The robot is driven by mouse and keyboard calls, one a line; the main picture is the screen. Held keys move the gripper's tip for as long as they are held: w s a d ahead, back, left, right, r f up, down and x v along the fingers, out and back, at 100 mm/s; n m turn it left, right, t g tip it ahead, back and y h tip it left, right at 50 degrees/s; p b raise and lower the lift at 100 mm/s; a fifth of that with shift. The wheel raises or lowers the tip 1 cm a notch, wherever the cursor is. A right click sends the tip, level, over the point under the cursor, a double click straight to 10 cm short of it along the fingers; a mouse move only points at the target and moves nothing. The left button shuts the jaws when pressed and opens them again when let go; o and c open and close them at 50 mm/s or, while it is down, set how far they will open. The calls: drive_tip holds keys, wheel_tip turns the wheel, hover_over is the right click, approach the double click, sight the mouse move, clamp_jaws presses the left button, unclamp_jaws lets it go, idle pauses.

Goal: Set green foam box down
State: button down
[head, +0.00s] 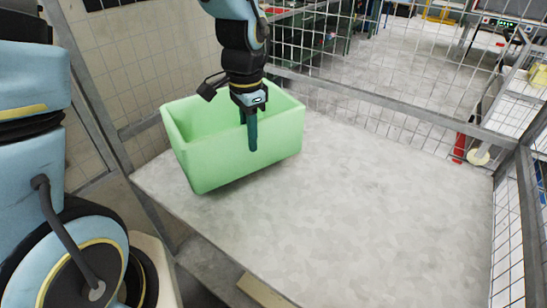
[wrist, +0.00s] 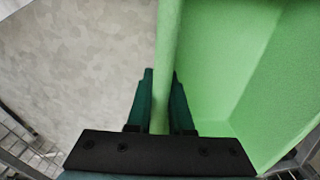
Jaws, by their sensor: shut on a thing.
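The green foam box (head: 205,164) is an open-topped, light green box at the left end of the metal table (head: 345,190) in the head view. It looks slightly tilted, with its near left lower edge near the table's edge. I cannot tell whether its underside touches the table. My gripper (head: 252,130) points down at the box's near long wall. In the wrist view my gripper (wrist: 160,85) has one dark green finger on each side of the box's wall (wrist: 167,50), shut on it. The finger inside the box is mostly hidden in the head view.
Wire mesh fencing with grey posts (head: 400,133) borders the table at the back and right. A tiled wall (head: 120,60) stands behind the box at left. The table's middle and right are clear. A red post (head: 461,143) stands beyond the fence.

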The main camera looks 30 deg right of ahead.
sight(252, 166)
drive_tip(key=shift+f+p, duration=0.5)
drive_tip(key=shift+f, duration=2.85)
drive_tip(key=shift+f, duration=0.15)
drive_tip(key=c, duration=0.8)
unclamp_jaws()
wheel_tip(252, 166, up, 12)
drive_tip(key=shift+r+b, duration=0.2)
drive_tip(key=shift+b, duration=0.5)
drive_tip(key=w+a+n, duration=0.1)
drive_tip(key=a+n, duration=0.1)
drive_tip(key=a, duration=0.2)
drive_tip(key=w+a+n, duration=0.2)
drive_tip(key=a+n, duration=0.1)
drive_tip(key=a, duration=0.2)
drive_tip(key=w+a+n, duration=0.2)
drive_tip(key=a+n, duration=0.1)
drive_tip(key=a, duration=0.1)
drive_tip(key=shift+w+a+f+t, duration=0.25)
drive_tip(key=shift+a+f+t, duration=0.15)
drive_tip(key=a+n, duration=0.2)
drive_tip(key=a, duration=0.2)
drive_tip(key=a+n, duration=0.3)
drive_tip(key=a, duration=0.1)
drive_tip(key=a+f+n, duration=0.1)
drive_tip(key=a+n, duration=0.2)
drive_tip(key=a, duration=0.1)
drive_tip(key=shift+s+a+t, duration=0.15)
drive_tip(key=shift+s+t, duration=0.1)
drive_tip(key=shift+t, duration=0.15)
